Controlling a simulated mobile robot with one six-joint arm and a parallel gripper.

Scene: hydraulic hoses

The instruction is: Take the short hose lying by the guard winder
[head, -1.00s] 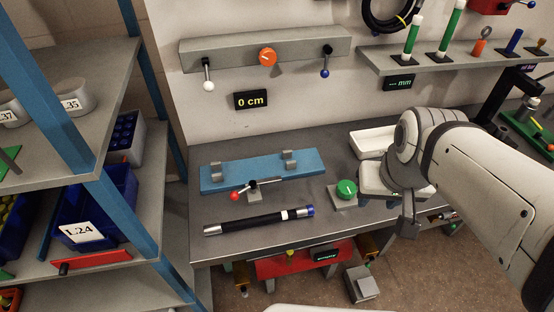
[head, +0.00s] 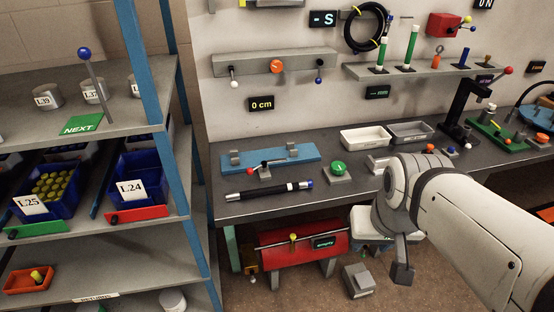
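A short black hose (head: 262,192) lies on the front of the grey workbench. It has a silver left end, a white band and a blue right end. Just behind it is a blue plate with two grey brackets (head: 272,157) and a red-knobbed lever; no label shows whether this is the guard winder. My gripper (head: 403,272) is at the end of my white arm, right of the hose and in front of the bench edge. Only a dark grey part of it shows, so its opening is hidden. It is well apart from the hose.
A green knob on a grey block (head: 338,170) stands right of the hose. White and grey trays (head: 366,138) are farther back. A blue-posted shelf (head: 148,60) with bins stands at left. A red unit (head: 303,246) is under the bench. The bench front around the hose is clear.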

